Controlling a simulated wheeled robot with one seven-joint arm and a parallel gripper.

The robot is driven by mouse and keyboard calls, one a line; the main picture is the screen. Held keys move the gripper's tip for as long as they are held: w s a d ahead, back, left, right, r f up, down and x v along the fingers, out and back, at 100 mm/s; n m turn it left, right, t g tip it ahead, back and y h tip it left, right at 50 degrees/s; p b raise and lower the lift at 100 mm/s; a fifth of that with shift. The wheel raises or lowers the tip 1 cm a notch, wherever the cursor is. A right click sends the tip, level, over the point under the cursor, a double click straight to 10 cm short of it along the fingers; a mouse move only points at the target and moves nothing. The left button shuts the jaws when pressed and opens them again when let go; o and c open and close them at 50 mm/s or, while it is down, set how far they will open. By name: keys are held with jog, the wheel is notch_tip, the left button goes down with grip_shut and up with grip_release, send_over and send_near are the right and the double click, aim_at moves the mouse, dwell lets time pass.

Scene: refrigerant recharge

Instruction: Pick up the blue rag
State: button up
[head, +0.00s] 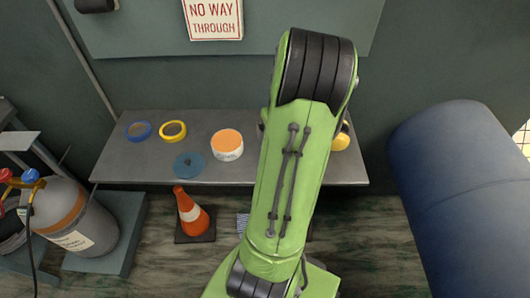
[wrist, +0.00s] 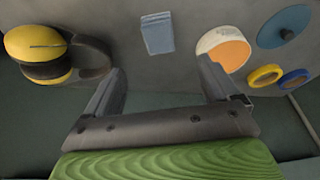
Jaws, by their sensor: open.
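The blue rag (wrist: 158,33) is a small folded grey-blue rectangle lying on the grey table in the wrist view, at upper centre. In the head view my green arm hides its place on the table. My gripper (wrist: 163,76) is open and empty, with its two fingers spread apart. The rag lies ahead of the gap between the fingertips, apart from both. The gripper itself is hidden behind the arm in the head view.
On the table (head: 120,170), a white can with an orange top (head: 227,144), a blue disc (head: 188,165), blue tape (head: 138,131) and yellow tape (head: 173,131) stand left; yellow earmuffs (wrist: 40,52) lie on the rag's other side. A cone (head: 192,215) stands on the floor.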

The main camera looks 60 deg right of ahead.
jog(key=b+x, duration=0.2)
jog(key=x, duration=0.6)
jog(key=shift+f, duration=0.1)
jog(key=b+x, duration=0.1)
jog(key=x, duration=0.4)
jog(key=shift+w+d+f+b, duration=0.2)
jog(key=shift+d+f+b, duration=0.1)
jog(key=shift+b, duration=0.1)
jog(key=shift+r, duration=0.15)
jog(key=c, duration=1.1)
jog(key=shift+o, duration=0.2)
notch_tip(320, 180, up, 10)
jog(key=p, duration=0.3)
